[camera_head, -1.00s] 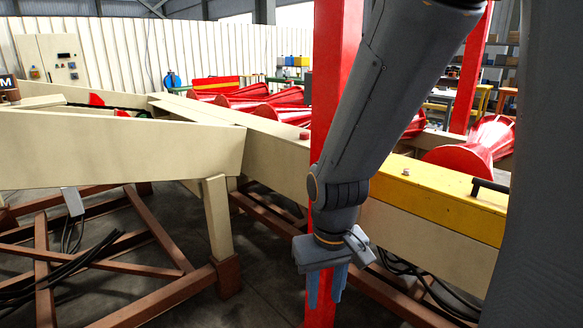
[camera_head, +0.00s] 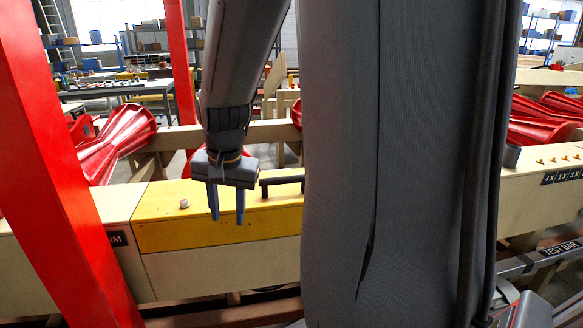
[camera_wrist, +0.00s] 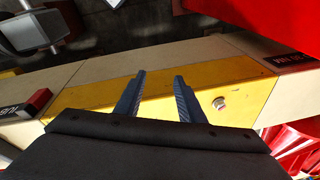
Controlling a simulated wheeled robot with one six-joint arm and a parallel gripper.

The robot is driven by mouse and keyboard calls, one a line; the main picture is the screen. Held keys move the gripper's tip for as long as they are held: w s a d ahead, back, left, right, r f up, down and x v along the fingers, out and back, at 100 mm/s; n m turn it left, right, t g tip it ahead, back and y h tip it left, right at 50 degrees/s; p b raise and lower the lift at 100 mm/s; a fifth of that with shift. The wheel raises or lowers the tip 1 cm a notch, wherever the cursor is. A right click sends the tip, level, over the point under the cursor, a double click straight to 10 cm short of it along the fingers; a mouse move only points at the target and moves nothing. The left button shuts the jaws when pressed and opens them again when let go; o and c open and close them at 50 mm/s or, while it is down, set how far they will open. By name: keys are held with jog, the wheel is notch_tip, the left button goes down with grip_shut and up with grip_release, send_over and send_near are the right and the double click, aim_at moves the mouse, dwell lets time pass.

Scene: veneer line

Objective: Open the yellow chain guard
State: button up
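The yellow chain guard (camera_head: 165,228) is a long box-like cover set in the cream beam, and it lies shut. A black bar handle (camera_head: 283,181) sits on its top, toward the right end. A pale bolt head (camera_head: 184,204) sits on its top near the left end. My gripper (camera_head: 227,218) points down in front of the guard, left of the handle, its two blue-grey fingers apart with nothing between them. In the wrist view the fingers (camera_wrist: 159,76) show against the yellow guard (camera_wrist: 240,85). The handle is not visible there. I cannot tell whether the fingers touch the guard.
A red post (camera_head: 52,170) stands at the left, close to the guard's end. Red rollers (camera_head: 115,140) lie behind the beam. My own dark column hides the guard's right end in the head view. A test bar (camera_head: 555,248) is at the far right.

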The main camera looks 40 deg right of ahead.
jog(key=d+r+m, duration=0.6)
jog(key=d+m, duration=0.1)
jog(key=d, duration=0.3)
notch_tip(320, 180, up, 4)
jog(key=m, duration=0.7)
send_over(290, 177)
jog(key=s, duration=0.1)
jog(key=shift+g+h, duration=0.3)
jog(key=shift+g, duration=0.1)
jog(key=f, duration=0.2)
jog(key=f+p, duration=0.1)
jog(key=f, duration=0.1)
jog(key=w+f, duration=0.1)
jog(key=f, duration=0.1)
jog(key=shift+f, duration=0.1)
jog(key=shift+c, duration=0.5)
grip_shut()
